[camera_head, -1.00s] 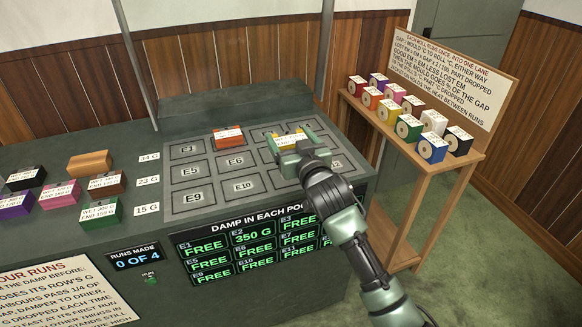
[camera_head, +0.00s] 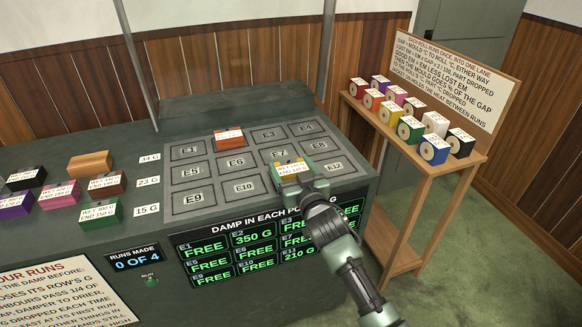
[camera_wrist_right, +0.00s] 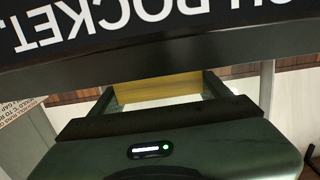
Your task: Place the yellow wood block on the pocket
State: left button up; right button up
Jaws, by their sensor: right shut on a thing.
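The yellow wood block (camera_head: 292,170), with a white label on its face, is at the E11 pocket in the front row of the grey pocket panel (camera_head: 178,214). My right gripper (camera_head: 294,172) is shut on it, one finger on each side. In the right wrist view the yellow block (camera_wrist_right: 157,88) shows between the two fingers, close under the dark counter front with upside-down lettering. Whether its underside touches the pocket floor is hidden by the gripper. The left gripper is not in view.
An orange-red block (camera_head: 229,137) stands in the E2 pocket. Several coloured blocks lie on the counter at left. The display board (camera_head: 262,250) reads 350 G for E2 and 210 G for E11. A wooden stand (camera_head: 440,165) with several coloured rolls is at right.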

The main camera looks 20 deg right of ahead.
jog(key=o, duration=1.5)
jog(key=shift+f, duration=0.15)
jog(key=shift+c, duration=0.2)
jog(key=shift+s+r, duration=0.15)
jog(key=shift+r, duration=0.1)
jog(key=s, duration=1.2)
notch_tip(320, 180, down, 18)
jog(key=s+g, duration=0.2)
jog(key=g, duration=0.2)
jog(key=s+f+g, duration=0.2)
jog(key=s+f, duration=0.2)
jog(key=f, duration=0.3)
jog(key=s+f+n+g, duration=0.1)
jog(key=s+f, duration=0.3)
jog(key=f, duration=0.4)
jog(key=s+f+g, duration=0.2)
jog(key=s+f, duration=0.2)
jog(key=f, duration=0.3)
jog(key=s+d+f+g, duration=0.1)
jog(key=s+f+g, duration=0.1)
jog(key=s+f, duration=0.4)
jog(key=s+d+f+g, duration=0.1)
jog(key=s+f+g, duration=0.2)
jog(key=s, duration=1.4)
jog(key=s+d+f+n+g, duration=0.1)
jog(key=s+f+g, duration=0.1)
jog(key=s+f, duration=0.8)
jog(key=shift+s+d+h, duration=0.3)
jog(key=shift+s, duration=0.35)
